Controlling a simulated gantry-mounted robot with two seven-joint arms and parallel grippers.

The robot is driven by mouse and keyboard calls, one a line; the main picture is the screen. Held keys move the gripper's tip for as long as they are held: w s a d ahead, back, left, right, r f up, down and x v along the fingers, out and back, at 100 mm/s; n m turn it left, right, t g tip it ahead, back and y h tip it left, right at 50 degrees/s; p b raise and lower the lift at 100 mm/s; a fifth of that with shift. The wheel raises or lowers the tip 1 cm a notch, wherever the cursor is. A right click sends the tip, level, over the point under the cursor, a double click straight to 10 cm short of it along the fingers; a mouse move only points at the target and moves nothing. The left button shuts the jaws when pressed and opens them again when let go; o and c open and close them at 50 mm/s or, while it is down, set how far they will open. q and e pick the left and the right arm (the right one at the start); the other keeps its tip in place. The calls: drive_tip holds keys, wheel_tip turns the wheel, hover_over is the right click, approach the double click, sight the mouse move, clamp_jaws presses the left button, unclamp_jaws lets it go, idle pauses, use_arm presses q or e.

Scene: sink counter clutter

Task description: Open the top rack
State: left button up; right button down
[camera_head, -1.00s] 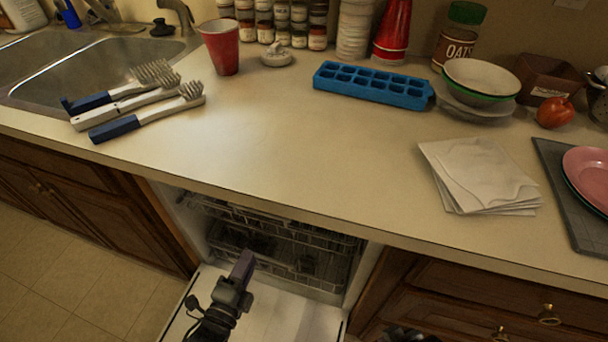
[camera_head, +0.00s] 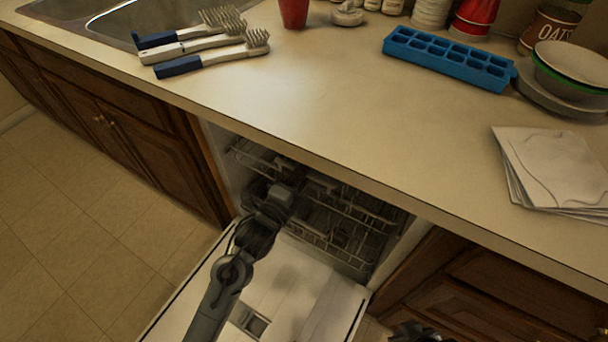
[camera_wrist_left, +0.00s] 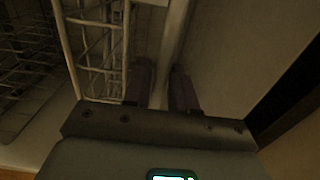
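The dishwasher is open under the counter, its white door (camera_head: 285,285) folded down. The wire top rack (camera_head: 355,208) sits inside the opening. My left gripper (camera_head: 280,192) reaches over the door to the left part of the rack; its fingertips are hard to make out there. In the left wrist view, the two dark fingers (camera_wrist_left: 164,88) are apart, with a pale strip running between them. The rack's wires (camera_wrist_left: 100,45) stand just left of the left finger; contact cannot be told. My right gripper (camera_head: 415,332) barely shows at the bottom edge, and its fingers are unclear.
The counter edge (camera_head: 330,165) overhangs the opening. Wooden cabinets stand left (camera_head: 110,125) and right (camera_head: 510,300) of it. Brushes (camera_head: 205,42), a blue ice tray (camera_head: 450,57) and paper napkins (camera_head: 555,165) lie on the counter. The floor at left is clear.

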use_arm(q)
drive_tip(key=shift+w+d, duration=0.35)
drive_tip(key=shift+w, duration=0.15)
drive_tip(key=shift+a, duration=0.1)
drive_tip(key=shift+s, duration=0.1)
clamp_jaws()
